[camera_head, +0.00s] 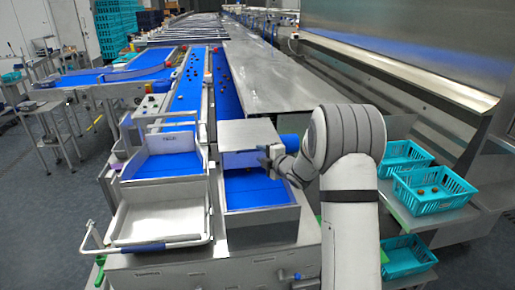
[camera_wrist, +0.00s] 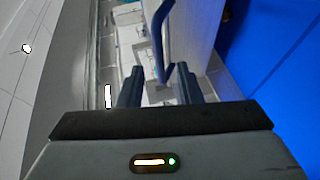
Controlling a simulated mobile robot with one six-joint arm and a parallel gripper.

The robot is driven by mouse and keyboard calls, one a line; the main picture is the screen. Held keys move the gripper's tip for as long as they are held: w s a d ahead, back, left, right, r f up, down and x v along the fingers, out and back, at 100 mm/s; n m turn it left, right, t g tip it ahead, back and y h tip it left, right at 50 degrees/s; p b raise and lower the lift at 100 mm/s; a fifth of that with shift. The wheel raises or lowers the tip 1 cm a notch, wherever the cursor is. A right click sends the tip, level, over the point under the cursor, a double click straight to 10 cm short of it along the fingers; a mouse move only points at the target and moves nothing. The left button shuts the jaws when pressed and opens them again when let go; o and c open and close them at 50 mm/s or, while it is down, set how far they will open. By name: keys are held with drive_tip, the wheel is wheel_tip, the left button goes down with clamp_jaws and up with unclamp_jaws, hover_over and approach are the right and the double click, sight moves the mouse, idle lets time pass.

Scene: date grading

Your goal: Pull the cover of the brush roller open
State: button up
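A grey steel box-shaped cover (camera_head: 248,135) stands over the blue belt (camera_head: 258,190) in the middle of the head view. I take it to be the brush roller cover; the roller itself is hidden. My gripper (camera_head: 266,158) is at the cover's lower right front, with the arm reaching in from the right. In the wrist view my gripper (camera_wrist: 160,88) has its two dark fingers apart. A blue bar handle (camera_wrist: 165,40) shows ahead, its lower end in line with the gap between the fingers. Whether it touches a finger, I cannot tell.
A steel tray (camera_head: 160,215) with a blue-gripped front bar is at the front left. Teal baskets (camera_head: 435,205) stand on the right side. A wide steel top (camera_head: 270,75) runs behind the cover. A blue cylinder (camera_head: 290,143) is right of the cover, near my wrist.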

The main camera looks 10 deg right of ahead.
sight(254, 150)
drive_tip(key=p+x, duration=0.1)
drive_tip(key=x, duration=0.4)
drive_tip(key=shift+w+a+f, duration=0.1)
drive_tip(key=shift+w+a, duration=0.05)
drive_tip(key=shift+w, duration=0.15)
drive_tip(key=shift+c, duration=0.4)
clamp_jaws()
